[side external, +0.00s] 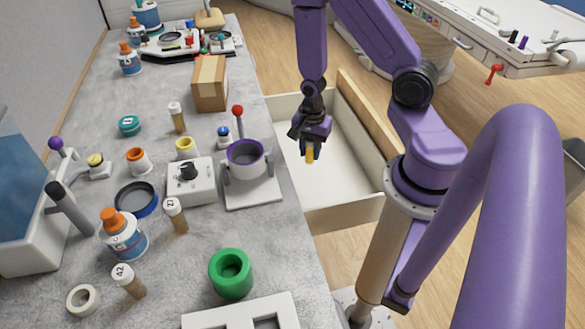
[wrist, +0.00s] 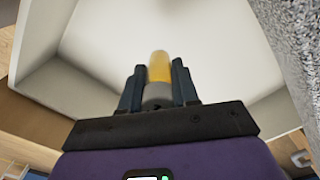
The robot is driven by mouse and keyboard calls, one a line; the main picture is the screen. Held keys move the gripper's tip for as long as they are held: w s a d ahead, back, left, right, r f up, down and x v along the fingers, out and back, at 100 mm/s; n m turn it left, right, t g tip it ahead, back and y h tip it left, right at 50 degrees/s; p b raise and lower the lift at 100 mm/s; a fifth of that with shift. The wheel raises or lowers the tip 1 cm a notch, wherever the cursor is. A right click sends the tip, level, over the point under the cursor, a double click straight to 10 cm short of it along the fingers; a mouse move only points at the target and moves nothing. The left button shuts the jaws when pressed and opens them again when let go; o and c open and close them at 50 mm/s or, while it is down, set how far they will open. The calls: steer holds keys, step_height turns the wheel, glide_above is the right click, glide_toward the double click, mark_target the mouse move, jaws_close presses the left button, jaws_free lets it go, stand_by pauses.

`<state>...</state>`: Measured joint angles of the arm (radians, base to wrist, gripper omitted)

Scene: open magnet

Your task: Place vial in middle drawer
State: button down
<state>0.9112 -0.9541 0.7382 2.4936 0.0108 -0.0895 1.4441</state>
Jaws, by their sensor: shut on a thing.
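My gripper (side external: 309,143) is shut on a vial (side external: 310,155) with a yellow-orange body. In the wrist view the vial (wrist: 160,68) sits between the two dark fingers of my gripper (wrist: 159,88), its grey end toward the palm and its yellow end pointing away. The open drawer (side external: 345,212) is white inside with a wooden front, and it is empty where visible. My gripper and the vial are over the drawer, near its counter side. The drawer's white interior (wrist: 215,40) fills much of the wrist view. I cannot tell the exact height of the vial above the drawer floor.
The grey counter (side external: 100,185) runs along the left of the drawer. A purple-ringed holder (side external: 250,175) stands near its edge, with a cardboard box (side external: 210,84) behind.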

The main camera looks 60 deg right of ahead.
steer(key=s+f, duration=0.2)
steer(key=s, duration=0.1)
steer(key=s+d+f, duration=0.1)
steer(key=s+f, duration=0.1)
steer(key=f, duration=0.1)
steer(key=s+d+f, duration=0.1)
steer(key=s+f, duration=0.1)
steer(key=s, duration=0.1)
steer(key=shift+s+d+f, duration=0.2)
steer(key=shift+s+f, duration=0.05)
steer(key=shift+s, duration=0.1)
steer(key=shift+f, duration=2.45)
steer(key=shift+f, duration=0.2)
steer(key=c, duration=0.8)
jaws_free()
steer(key=shift+c, duration=0.2)
steer(key=shift+r, duration=0.1)
steer(key=shift+w+r, duration=0.1)
steer(key=shift+r, duration=1.95)
